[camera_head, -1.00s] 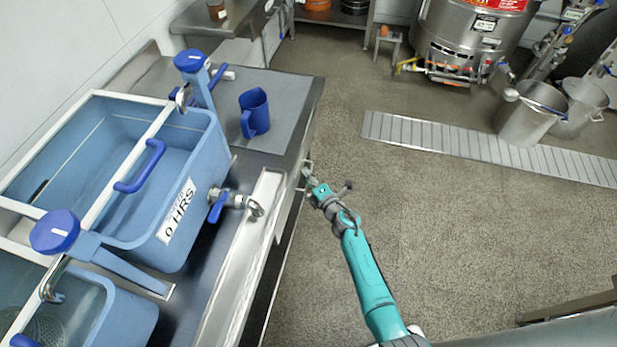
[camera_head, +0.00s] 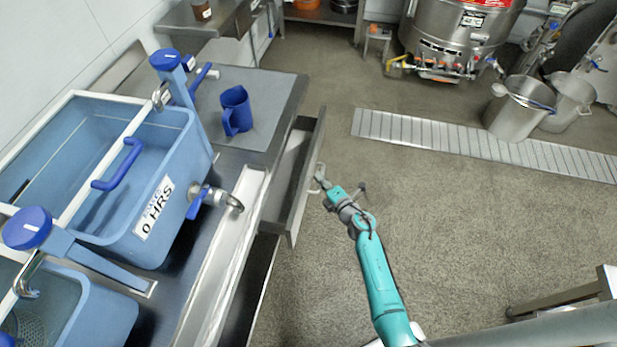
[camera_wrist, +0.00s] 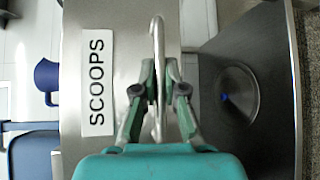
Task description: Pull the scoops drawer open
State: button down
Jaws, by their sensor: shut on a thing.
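The scoops drawer (camera_head: 301,205) stands partly out from the steel bench, and some of its inside shows in the head view. In the wrist view its steel front (camera_wrist: 90,160) carries a white label (camera_wrist: 97,83) reading SCOOPS. Its bar handle (camera_wrist: 158,45) runs between the fingers of my gripper (camera_wrist: 160,90), which is shut on it. My gripper also shows at the drawer front in the head view (camera_head: 322,184). Whether anything lies in the drawer is hard to tell.
On the bench are a blue jug (camera_head: 236,110) and a blue tank (camera_head: 150,235) with a tap (camera_head: 212,198) near the bench edge. A dark shelf below the drawer holds a round thing (camera_wrist: 237,93). The floor (camera_head: 440,220) right of the drawer is clear.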

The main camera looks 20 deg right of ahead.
jog(key=s+d, duration=0.9)
jog(key=d, duration=0.3)
jog(key=shift+s+d, duration=0.2)
jog(key=shift+d, duration=0.15)
jog(key=c, duration=1.2)
grip_release()
jog(key=s, duration=0.4)
jog(key=s+d+r, duration=0.1)
jog(key=s, duration=0.6)
jog(key=shift+s+d+r, duration=0.35)
jog(key=shift+a, duration=0.1)
